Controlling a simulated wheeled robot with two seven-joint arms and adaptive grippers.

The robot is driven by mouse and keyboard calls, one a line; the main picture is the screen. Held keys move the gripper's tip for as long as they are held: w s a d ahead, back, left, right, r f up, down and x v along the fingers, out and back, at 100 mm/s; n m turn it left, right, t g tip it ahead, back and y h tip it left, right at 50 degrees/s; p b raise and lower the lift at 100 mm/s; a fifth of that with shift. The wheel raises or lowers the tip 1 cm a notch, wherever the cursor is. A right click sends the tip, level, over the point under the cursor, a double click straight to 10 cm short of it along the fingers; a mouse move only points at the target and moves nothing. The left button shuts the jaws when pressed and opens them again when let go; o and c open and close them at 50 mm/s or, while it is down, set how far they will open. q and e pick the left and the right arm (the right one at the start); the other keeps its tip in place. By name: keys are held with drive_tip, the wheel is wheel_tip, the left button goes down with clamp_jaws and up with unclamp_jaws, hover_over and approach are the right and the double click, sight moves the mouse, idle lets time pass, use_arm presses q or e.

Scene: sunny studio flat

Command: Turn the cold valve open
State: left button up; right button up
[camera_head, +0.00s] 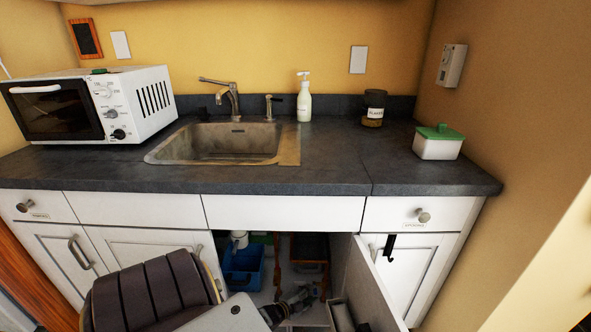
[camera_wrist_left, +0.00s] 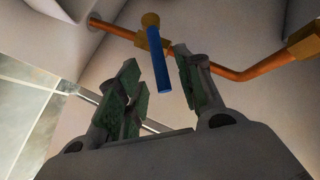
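The cold valve shows in the left wrist view as a blue lever (camera_wrist_left: 156,58) on a brass body (camera_wrist_left: 150,20), set on a copper pipe (camera_wrist_left: 116,31). The lever's free end points down in the picture, toward my gripper. In the head view my left gripper (camera_head: 301,297) is low inside the open cabinet under the sink. The valve is hidden in that view. My right gripper is in neither view.
The open cabinet door (camera_head: 372,285) stands to the right of my left arm. A blue bin (camera_head: 243,268) stands inside the cabinet at left. A second brass fitting (camera_wrist_left: 305,42) is right of the lever. The sink (camera_head: 228,142) is above the cabinet.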

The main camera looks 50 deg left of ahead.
use_arm(q)
drive_tip(key=v, duration=0.7)
drive_tip(key=shift+s+r, duration=0.2)
drive_tip(key=shift+s, duration=0.2)
idle(0.4)
drive_tip(key=shift+c, duration=0.4)
